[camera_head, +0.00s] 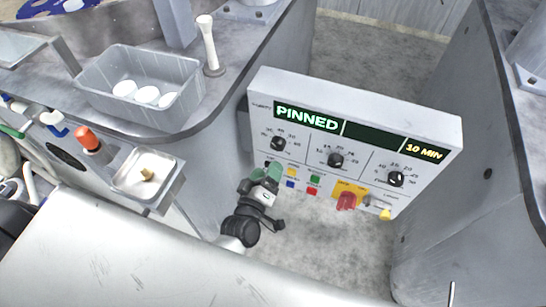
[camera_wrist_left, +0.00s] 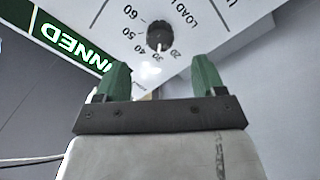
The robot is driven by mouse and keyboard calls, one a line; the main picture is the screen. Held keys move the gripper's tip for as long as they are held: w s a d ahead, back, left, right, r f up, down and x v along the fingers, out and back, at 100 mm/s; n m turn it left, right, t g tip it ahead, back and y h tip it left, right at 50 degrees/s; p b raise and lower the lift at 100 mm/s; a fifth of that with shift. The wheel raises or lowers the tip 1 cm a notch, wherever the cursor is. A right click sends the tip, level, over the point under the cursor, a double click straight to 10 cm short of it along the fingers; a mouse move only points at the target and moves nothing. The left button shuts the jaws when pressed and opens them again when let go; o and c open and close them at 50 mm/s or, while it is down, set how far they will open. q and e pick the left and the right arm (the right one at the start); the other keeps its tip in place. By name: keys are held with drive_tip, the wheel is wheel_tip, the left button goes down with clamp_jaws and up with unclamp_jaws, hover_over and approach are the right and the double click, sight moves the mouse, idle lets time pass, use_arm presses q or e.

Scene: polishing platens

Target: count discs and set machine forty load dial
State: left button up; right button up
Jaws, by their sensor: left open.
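A grey tray (camera_head: 105,98) at the upper left of the head view holds three visible white discs (camera_head: 147,95). The white control panel (camera_head: 355,112) has a row of three dark dials; the left one is the load dial (camera_head: 278,143). In the left wrist view the load dial (camera_wrist_left: 160,36) shows close, and its white mark seems to point near 30. My left gripper (camera_head: 267,174), with green fingertips, is just below this dial in the head view. In the left wrist view its fingers (camera_wrist_left: 160,82) are open, with nothing between them, apart from the dial.
The panel display (camera_head: 308,118) reads PINNED and 10 MIN. Coloured buttons (camera_head: 314,181), a red knob (camera_head: 346,200) and a yellow-tipped part (camera_head: 385,214) sit along its lower edge. A small tray (camera_head: 142,185) and a white-handled tool (camera_head: 209,45) stand left.

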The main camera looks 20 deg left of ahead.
use_arm(q)
drive_tip(key=shift+s, duration=1.45)
drive_tip(key=s+f+m+g+h, duration=0.1)
drive_tip(key=s+f+m+g, duration=0.1)
drive_tip(key=f, duration=0.5)
drive_tip(key=s+f+m+g, duration=0.2)
drive_tip(key=f+g, duration=0.1)
drive_tip(key=f, duration=0.5)
drive_tip(key=s+a+f+m+g, duration=0.2)
drive_tip(key=s+f+m+g, duration=0.1)
drive_tip(key=s+f, duration=0.5)
drive_tip(key=s+a+f+m+g, duration=0.1)
drive_tip(key=s+f+g, duration=0.3)
drive_tip(key=s+f, duration=0.5)
drive_tip(key=shift+a+f+m+g, duration=0.4)
drive_tip(key=shift+f+m, duration=0.35)
drive_tip(key=shift+m, duration=0.15)
drive_tip(key=s+a+f+m+g, duration=0.1)
drive_tip(key=s, duration=0.3)
drive_tip(key=s+a+f+g+y, duration=0.1)
drive_tip(key=s+a+f, duration=0.1)
drive_tip(key=s, duration=0.2)
drive_tip(key=s+a+f+m+g, duration=0.1)
drive_tip(key=s+a+g, duration=0.1)
drive_tip(key=s, duration=0.2)
drive_tip(key=shift+s+f+m+y, duration=0.1)
drive_tip(key=shift+f+m+y, duration=0.2)
drive_tip(key=shift+f, duration=0.1)
